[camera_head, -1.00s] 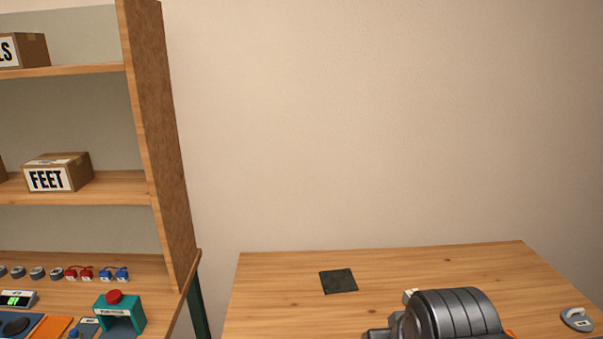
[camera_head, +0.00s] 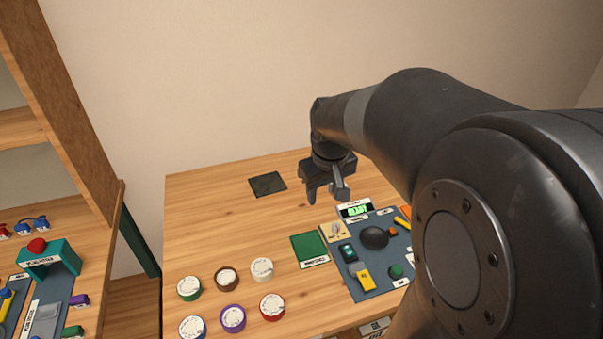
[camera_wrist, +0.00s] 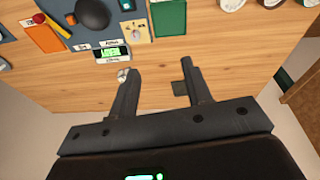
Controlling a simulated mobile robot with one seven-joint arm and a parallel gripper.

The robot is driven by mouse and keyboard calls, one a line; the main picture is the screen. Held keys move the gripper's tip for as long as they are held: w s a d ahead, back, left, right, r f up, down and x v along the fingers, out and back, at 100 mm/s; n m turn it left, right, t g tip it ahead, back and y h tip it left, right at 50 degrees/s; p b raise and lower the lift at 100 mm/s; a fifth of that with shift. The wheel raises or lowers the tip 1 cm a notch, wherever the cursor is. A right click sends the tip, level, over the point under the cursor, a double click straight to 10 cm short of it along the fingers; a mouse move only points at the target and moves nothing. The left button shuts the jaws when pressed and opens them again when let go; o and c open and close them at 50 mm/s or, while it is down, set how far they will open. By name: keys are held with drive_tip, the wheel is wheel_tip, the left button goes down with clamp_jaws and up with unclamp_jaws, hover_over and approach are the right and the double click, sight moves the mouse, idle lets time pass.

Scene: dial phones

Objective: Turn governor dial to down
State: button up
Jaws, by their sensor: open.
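No label that I can read says governor. A small beige panel (camera_head: 335,231) with a light knob stands at the left edge of the blue-grey board; it also shows in the wrist view (camera_wrist: 137,31). I cannot tell which way its knob points, or whether it is the governor dial. My gripper (camera_head: 326,194) is open and empty above the table, behind the board in the head view. In the wrist view its fingers (camera_wrist: 156,74) are wide apart, with the panel beyond them and touching nothing.
A dark square (camera_head: 267,184) lies behind.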

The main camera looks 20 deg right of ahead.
sight(336, 225)
drive_tip(key=w+d+f+n+g, duration=0.1)
drive_tip(key=w+d+f, duration=0.3)
drive_tip(key=f, duration=0.2)
drive_tip(key=w+d+f+g, duration=0.1)
drive_tip(key=w+d+f, duration=0.3)
drive_tip(key=f, duration=0.2)
wheel_tip(336, 225, down, 10)
drive_tip(key=shift+s+f, duration=0.1)
drive_tip(key=shift+c, duration=0.2)
clamp_jaws()
